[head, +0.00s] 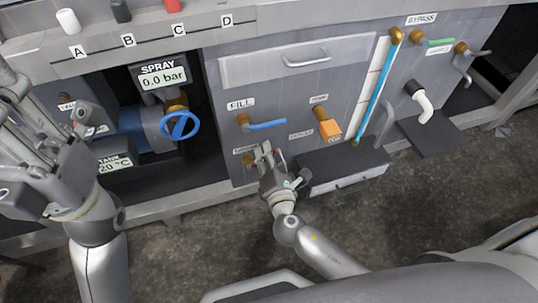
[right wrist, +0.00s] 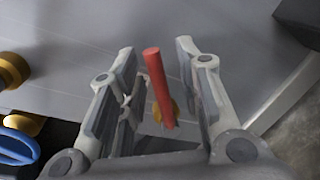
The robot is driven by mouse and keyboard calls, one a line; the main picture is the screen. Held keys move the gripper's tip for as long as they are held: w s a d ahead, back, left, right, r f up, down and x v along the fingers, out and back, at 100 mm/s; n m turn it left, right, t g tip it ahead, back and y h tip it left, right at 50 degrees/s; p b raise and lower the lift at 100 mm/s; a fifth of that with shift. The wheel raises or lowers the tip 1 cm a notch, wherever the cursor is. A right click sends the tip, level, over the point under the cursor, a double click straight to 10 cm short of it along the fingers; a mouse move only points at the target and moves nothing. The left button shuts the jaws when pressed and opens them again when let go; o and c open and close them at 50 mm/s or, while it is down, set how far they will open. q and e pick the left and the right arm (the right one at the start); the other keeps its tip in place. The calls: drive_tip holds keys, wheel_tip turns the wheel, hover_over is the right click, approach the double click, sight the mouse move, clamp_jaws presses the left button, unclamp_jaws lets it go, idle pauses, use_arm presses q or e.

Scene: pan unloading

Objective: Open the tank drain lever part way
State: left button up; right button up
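The tank drain lever is a red bar (right wrist: 158,88) on a brass fitting (right wrist: 166,110) in the right wrist view. My right gripper (right wrist: 156,52) is open, with one finger on each side of the red lever and visible gaps beside it. In the head view the right gripper (head: 265,152) is at the lower left of the grey tank panel, and it hides most of the lever. My left gripper (head: 50,115) is at the left edge of the head view, open, away from the drain lever.
The blue fill lever (head: 267,125) is just above my right gripper. The floor in front is clear.

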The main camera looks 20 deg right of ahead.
drive_tip(key=s+r, duration=0.1)
drive_tip(key=s, duration=1.1)
drive_tip(key=shift+a+r, duration=0.3)
drive_tip(key=shift+a, duration=0.15)
drive_tip(key=shift+w, duration=0.1)
